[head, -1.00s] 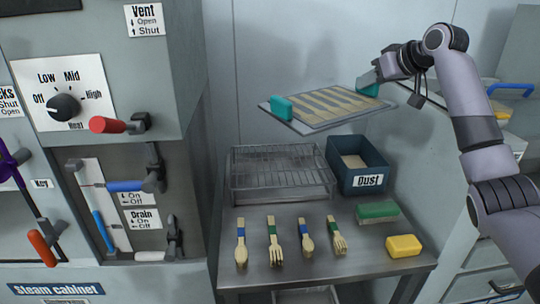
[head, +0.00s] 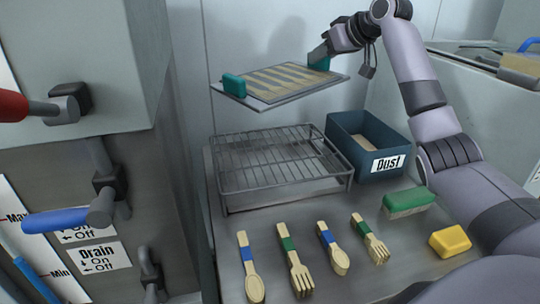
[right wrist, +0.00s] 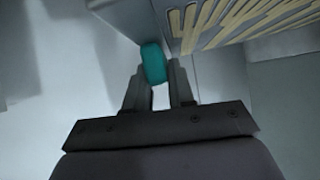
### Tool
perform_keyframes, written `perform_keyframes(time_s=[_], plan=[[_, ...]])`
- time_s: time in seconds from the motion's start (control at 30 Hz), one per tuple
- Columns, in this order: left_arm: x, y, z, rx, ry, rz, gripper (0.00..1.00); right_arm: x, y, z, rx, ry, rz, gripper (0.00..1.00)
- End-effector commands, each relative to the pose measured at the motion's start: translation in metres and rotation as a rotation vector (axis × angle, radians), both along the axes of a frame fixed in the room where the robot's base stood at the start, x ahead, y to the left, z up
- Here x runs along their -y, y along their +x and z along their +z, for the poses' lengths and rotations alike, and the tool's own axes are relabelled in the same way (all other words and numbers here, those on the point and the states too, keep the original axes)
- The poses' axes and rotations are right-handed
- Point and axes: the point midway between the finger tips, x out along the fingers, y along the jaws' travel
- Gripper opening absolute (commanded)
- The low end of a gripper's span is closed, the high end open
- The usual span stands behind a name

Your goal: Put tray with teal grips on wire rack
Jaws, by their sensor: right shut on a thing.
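The tray with teal grips (head: 262,104) is a flat grey plate carrying several pale wooden strips. In the head view it hangs in the air above the wire rack (head: 275,165), slightly tilted. Its left teal grip (head: 234,84) is free. My right gripper (head: 322,54) is shut on the other teal grip, which also shows between the fingers in the right wrist view (right wrist: 153,63). The rack is empty and stands on the metal table, with a clear gap below the tray. My left gripper is not in view.
A dark blue Dust bin (head: 350,150) stands right of the rack. Wooden spoons and forks (head: 292,262) with coloured bands lie in front. A green brush (head: 408,202) and a yellow block (head: 450,241) lie at right. The steam cabinet (head: 85,160) with levers stands at left.

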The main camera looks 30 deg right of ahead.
Motion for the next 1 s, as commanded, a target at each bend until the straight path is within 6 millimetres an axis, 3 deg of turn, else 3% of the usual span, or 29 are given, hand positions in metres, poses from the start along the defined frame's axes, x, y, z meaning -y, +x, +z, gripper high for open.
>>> perform_keyframes(time_s=[0.2,0.33,0.6,0.8,1.0], plan=[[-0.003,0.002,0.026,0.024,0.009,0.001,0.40,0.007,0.003,0.008,0.000,0.027,-0.017,0.00],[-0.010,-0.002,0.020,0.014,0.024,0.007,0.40,0.008,0.004,-0.002,-0.004,0.045,-0.023,0.00],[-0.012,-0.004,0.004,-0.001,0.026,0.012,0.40,0.008,0.003,-0.065,-0.008,0.048,-0.024,0.00],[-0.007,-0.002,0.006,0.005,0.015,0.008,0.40,0.008,0.003,-0.117,-0.005,0.050,-0.024,0.00],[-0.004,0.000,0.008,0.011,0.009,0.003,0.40,0.008,0.004,-0.150,-0.001,0.049,-0.024,0.00]])
